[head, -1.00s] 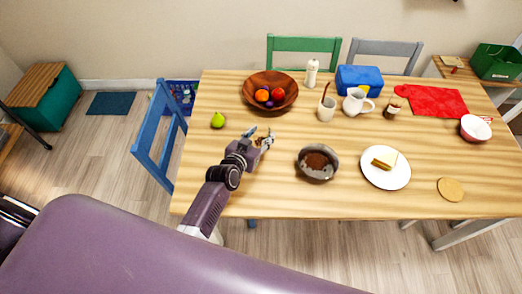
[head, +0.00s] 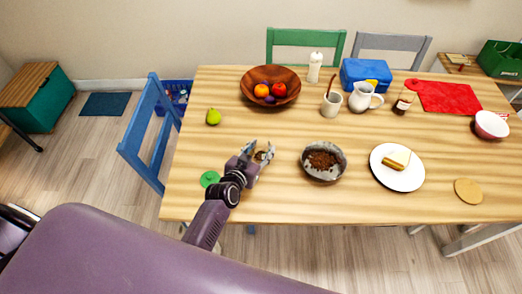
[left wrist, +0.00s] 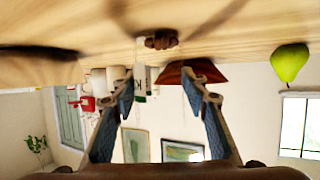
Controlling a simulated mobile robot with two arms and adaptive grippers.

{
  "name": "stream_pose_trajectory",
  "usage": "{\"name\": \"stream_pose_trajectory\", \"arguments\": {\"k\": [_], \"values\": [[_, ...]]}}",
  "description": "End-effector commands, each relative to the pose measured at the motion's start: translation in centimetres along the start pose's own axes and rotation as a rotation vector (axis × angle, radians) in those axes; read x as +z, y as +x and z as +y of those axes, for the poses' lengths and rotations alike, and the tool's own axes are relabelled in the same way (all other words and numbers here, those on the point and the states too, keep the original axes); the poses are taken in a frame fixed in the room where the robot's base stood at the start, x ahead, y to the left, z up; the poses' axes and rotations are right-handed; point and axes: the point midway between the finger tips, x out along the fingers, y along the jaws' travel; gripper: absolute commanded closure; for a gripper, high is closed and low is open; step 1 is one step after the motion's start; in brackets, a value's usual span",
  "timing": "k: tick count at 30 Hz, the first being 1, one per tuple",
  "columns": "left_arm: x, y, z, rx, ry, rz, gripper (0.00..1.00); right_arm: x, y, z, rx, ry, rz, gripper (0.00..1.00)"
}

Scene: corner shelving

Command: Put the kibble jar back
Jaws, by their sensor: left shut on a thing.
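My left gripper (head: 258,155) is low over the table, left of the grey bowl. Its fingers are set wide on what seems to be the clear kibble jar, whose glass hardly shows. A small clump of brown kibble (head: 262,156) shows between the fingers, and again in the left wrist view (left wrist: 160,40). I cannot tell whether the jar touches the table. A green round lid (head: 209,179) lies on the table beside my left wrist. The grey bowl (head: 311,172) holds brown kibble. My right gripper is out of view.
A pear (head: 213,116) and a wooden fruit bowl (head: 247,91) are behind my gripper. A plate with food (head: 384,178), a mug (head: 330,107) and a white pitcher (head: 360,99) stand to the right. A blue chair (head: 145,130) is at the left edge.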

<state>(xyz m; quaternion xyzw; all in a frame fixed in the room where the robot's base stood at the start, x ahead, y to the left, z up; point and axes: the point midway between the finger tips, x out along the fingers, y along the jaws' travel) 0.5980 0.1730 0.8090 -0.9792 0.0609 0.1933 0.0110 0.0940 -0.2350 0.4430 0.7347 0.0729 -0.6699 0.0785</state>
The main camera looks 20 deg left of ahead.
Motion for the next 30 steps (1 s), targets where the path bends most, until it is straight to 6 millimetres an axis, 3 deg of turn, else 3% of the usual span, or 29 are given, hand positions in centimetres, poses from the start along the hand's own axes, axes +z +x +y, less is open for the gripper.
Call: {"name": "stream_pose_trajectory", "arguments": {"k": [8,9,14,24,30], "values": [[0.3,0.1,0.0,0.001,0.000,-0.002,0.95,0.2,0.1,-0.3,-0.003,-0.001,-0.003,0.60],[0.5,0.1,0.1,0.001,0.000,-0.005,0.58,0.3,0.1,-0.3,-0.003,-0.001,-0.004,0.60],[0.3,0.1,0.0,0.001,0.000,-0.004,0.41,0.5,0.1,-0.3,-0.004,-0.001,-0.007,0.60],[-0.1,-0.1,0.0,0.001,-0.001,-0.004,0.41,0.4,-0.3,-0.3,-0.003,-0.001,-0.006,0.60],[0.1,-2.5,0.0,0.001,-0.001,-0.005,0.41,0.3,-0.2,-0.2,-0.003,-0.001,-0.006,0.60]]}}
